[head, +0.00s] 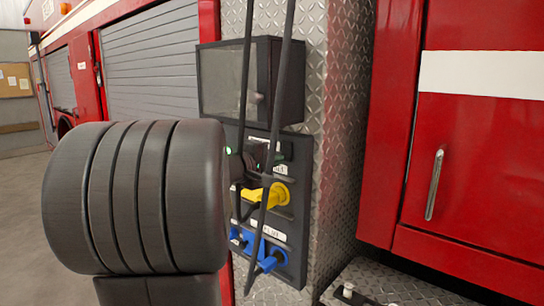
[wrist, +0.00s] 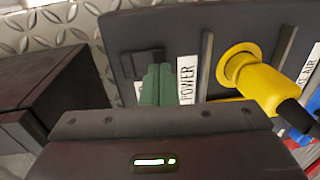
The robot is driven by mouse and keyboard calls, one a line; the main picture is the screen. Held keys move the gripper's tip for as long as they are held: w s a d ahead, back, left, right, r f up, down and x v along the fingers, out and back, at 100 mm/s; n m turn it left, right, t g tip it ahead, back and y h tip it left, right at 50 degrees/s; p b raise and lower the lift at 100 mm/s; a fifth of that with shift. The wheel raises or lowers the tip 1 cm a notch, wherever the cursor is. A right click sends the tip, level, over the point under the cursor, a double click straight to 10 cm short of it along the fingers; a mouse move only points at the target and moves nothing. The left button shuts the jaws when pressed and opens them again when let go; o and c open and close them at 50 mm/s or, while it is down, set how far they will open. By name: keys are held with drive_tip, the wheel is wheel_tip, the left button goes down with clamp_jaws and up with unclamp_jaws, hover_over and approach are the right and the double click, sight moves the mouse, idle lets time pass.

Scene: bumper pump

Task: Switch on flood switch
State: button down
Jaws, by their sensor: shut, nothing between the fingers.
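I cannot make out a label reading flood in either view. In the head view, a dark box (head: 222,82) with a see-through front is mounted on the wall above a dark connector panel (head: 296,213). A small pale knob-like shape (head: 256,97) shows at the box's front. The box also shows at the left of the wrist view (wrist: 60,75). My gripper (wrist: 160,125) is shut and empty, close in front of the panel; its fingertips are not clearly visible. Ahead of it are a green plug (wrist: 157,85) and a POWER label (wrist: 187,80).
A yellow plug (head: 266,195) and blue plugs (head: 262,250) stick out of the panel. A red door with a metal handle (head: 435,185) is at the right. Open floor (head: 22,215) lies at the left.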

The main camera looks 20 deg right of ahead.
drive_tip(key=shift+w+d, duration=0.25)
drive_tip(key=shift+d, duration=0.25)
drive_tip(key=shift+f, duration=0.15)
drive_tip(key=shift+w+d+b, duration=0.1)
drive_tip(key=shift+b, duration=1.05)
drive_tip(key=s+a+f+b, duration=0.1)
drive_tip(key=s+a+b, duration=0.3)
drive_tip(key=s+a, duration=0.3)
drive_tip(key=a, duration=0.5)
drive_tip(key=shift+f+b, duration=0.4)
